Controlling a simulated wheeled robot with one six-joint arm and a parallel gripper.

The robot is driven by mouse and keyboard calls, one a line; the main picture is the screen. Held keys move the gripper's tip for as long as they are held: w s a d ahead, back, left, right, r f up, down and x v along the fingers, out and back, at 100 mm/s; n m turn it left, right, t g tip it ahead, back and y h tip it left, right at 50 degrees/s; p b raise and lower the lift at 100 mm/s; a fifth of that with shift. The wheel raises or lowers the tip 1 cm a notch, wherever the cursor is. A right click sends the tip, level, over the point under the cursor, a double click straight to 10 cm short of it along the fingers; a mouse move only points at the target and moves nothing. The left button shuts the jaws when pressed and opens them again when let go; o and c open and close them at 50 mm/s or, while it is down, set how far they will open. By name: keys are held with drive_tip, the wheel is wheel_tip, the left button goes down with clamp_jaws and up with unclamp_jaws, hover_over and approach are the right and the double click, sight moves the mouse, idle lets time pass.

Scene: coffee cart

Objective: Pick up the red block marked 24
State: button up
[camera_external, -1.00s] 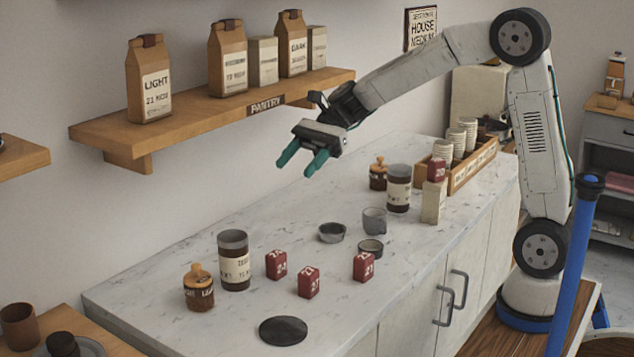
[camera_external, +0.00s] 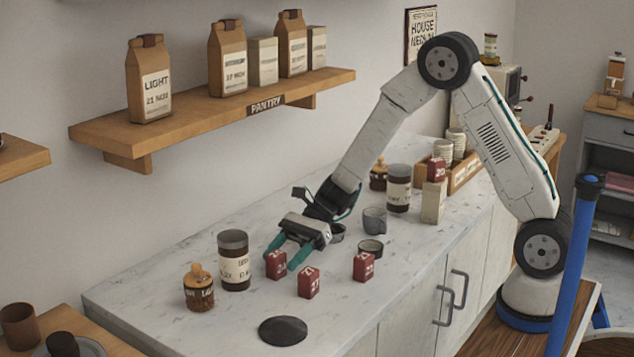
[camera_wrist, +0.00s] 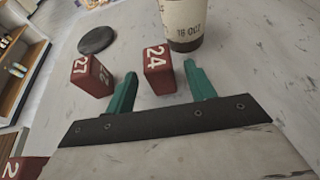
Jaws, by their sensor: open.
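The red block marked 24 (camera_wrist: 159,74) stands upright on the counter in the wrist view, just beyond and between my fingertips. It also shows in the external view (camera_external: 275,266), beside my teal fingers. My gripper (camera_external: 284,255) is open and low over the counter, with its two fingers spread in the wrist view (camera_wrist: 162,78). Nothing is held. A second red block, marked 27 (camera_wrist: 92,76), stands to the left of the fingers in the wrist view; it also shows in the external view (camera_external: 308,283).
Another red block (camera_external: 363,267) stands to the right. A labelled jar (camera_external: 234,262) is close behind block 24, with a cork-topped jar (camera_external: 198,291) beside it. A dark disc (camera_external: 283,331) lies near the front. Small cups (camera_external: 374,221) stand farther back. The counter's front left is clear.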

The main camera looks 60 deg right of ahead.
sight(270, 267)
drive_tip(key=x, duration=0.5)
drive_tip(key=shift+r, duration=0.25)
drive_tip(key=c, duration=1.1)
drive_tip(key=shift+o, duration=0.2)
drive_tip(key=shift+r, duration=0.1)
